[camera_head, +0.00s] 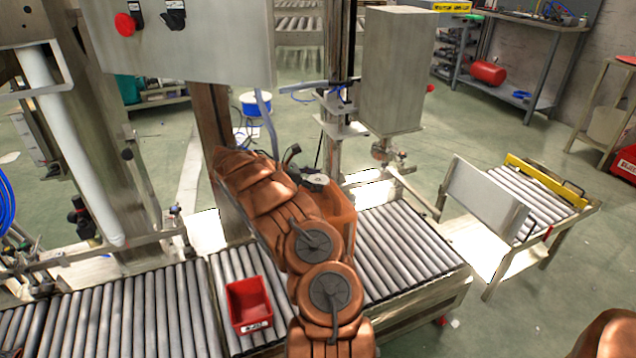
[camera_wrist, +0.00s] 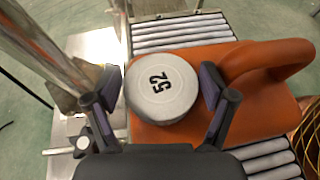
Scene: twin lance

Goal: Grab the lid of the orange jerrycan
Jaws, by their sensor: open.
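The orange jerrycan (camera_wrist: 258,113) stands on the roller conveyor, with its handle at the right in the wrist view. In the head view the jerrycan (camera_head: 341,208) is partly hidden behind my arm. My gripper (camera_wrist: 164,95) is open, with one finger on the left and one on the right of the lid. A small gap shows between the lid and each finger, most clearly at the right. In the head view my gripper is mostly hidden at the end of my arm.
The roller conveyor (camera_head: 400,245) runs under the can. A red bin (camera_head: 249,304) sits on the rollers left of my arm. A metal post stands close left of the lid in the wrist view (camera_wrist: 45,45). A grey cabinet (camera_head: 398,70) stands behind the conveyor.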

